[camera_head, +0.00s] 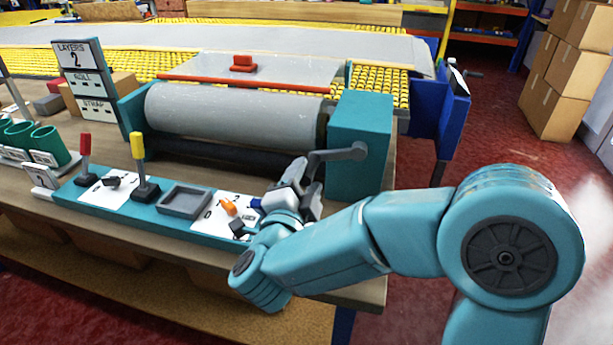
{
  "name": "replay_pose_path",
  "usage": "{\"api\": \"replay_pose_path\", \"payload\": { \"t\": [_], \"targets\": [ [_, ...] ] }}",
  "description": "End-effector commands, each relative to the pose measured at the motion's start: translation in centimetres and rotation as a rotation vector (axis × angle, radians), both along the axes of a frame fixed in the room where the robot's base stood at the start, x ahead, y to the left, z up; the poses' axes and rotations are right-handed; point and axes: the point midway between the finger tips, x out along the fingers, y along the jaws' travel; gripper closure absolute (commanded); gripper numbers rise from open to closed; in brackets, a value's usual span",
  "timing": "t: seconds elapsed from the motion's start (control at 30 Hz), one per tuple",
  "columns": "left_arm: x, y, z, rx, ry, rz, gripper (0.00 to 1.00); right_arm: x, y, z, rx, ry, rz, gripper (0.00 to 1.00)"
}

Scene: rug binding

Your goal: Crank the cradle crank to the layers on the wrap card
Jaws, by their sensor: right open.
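The wrap card (78,56) stands at the back left and reads LAYERS 2, with ROLL and STRAP rows below. The cradle holds a grey roll (230,112) lying level. The cradle crank (340,154) is a dark grey arm on the left side of the teal housing (362,115), reaching left toward my gripper. My right gripper (304,186) is open at the crank's free end. The crank's grip is mostly hidden by the gripper, so I cannot tell whether the fingers touch it. My left gripper is out of view.
A teal control strip (180,218) in front carries a red lever (86,150), a yellow lever (138,150), a grey tray (184,200) and an orange knob (229,207). Green cups (48,142) stand at left. A red-handled piece (243,63) sits behind the roll. Cardboard boxes (565,75) are stacked at right.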

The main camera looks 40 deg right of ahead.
Motion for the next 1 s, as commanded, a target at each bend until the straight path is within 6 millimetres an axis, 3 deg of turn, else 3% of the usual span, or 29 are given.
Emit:
{"api": "replay_pose_path", "payload": {
  "t": [0.4, 0.43, 0.57, 1.0],
  "targets": [
    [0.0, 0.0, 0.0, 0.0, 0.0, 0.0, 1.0, 0.9, -1.0, 0.0, -0.001, 0.0, 0.0, 0.48],
    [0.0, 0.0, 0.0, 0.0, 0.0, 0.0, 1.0, 0.9, -1.0, 0.0, -0.001, 0.0, 0.0, 0.55],
    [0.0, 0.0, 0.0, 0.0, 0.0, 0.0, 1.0, 0.9, -1.0, 0.0, -0.001, 0.001, 0.0, 0.97],
    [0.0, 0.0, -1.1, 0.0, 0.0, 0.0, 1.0, 1.0, -0.9, 0.4, 0.048, -0.057, 0.001, 1.0]
  ]
}}
